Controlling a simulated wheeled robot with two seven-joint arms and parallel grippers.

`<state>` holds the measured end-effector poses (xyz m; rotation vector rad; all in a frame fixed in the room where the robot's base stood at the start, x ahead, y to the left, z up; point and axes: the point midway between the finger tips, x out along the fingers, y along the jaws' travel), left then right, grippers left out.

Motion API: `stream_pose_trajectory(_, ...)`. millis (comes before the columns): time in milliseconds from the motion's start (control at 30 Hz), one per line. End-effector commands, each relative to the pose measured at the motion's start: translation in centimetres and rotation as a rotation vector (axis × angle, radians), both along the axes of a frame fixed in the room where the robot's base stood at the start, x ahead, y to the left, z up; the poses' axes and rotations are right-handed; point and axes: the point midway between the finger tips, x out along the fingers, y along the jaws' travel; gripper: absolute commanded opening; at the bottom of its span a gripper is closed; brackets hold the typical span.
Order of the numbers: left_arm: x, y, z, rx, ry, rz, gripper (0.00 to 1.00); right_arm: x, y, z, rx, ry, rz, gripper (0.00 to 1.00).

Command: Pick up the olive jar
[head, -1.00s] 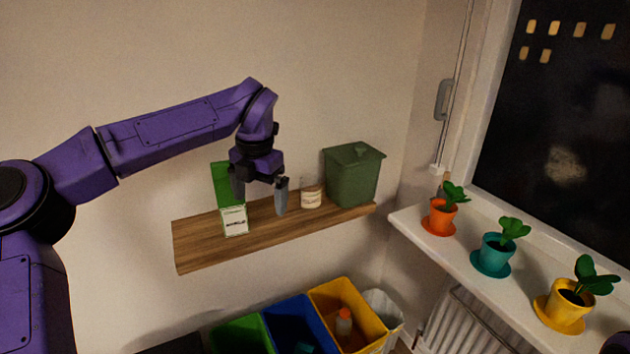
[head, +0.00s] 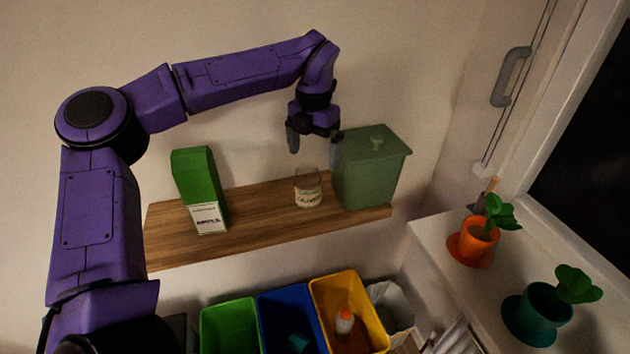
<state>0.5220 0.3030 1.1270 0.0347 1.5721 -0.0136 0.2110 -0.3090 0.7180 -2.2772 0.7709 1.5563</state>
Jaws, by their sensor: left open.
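The olive jar (head: 308,190) looks like a small clear glass jar with a cream label. It stands upright on the wooden shelf (head: 262,212), and its label is too small to read. My left gripper (head: 315,148) is open and empty above the jar, with its fingers pointing down and apart. Its right finger overlaps the left edge of a green lidded bin (head: 368,175) in the picture. I cannot tell whether they touch. My right gripper is out of view.
A green and white carton (head: 198,188) stands at the shelf's left. Below are green (head: 230,312), blue (head: 272,300) and yellow (head: 319,292) bins. An orange pot (head: 478,238) and a teal pot (head: 540,308) stand on the windowsill at right. Shelf between carton and jar is clear.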

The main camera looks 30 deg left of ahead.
Motion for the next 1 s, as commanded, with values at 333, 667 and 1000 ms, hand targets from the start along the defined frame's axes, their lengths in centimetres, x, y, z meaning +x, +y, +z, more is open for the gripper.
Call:
stream_pose_trajectory(333,-0.1,0.4,-5.0,-0.003,0.006,0.002,1.00,0.0,0.0,2.3,0.001,-0.001,0.002,1.00)
stream_pose_trajectory(667,0.0,0.5,-7.2,-0.002,0.000,0.005,1.00,0.0,0.0,2.2,0.000,0.000,0.001,1.00)
stream_pose_trajectory(1000,0.0,0.5,-7.2,-0.002,0.000,0.005,0.37,0.0,0.0,2.2,0.000,0.000,0.001,1.00)
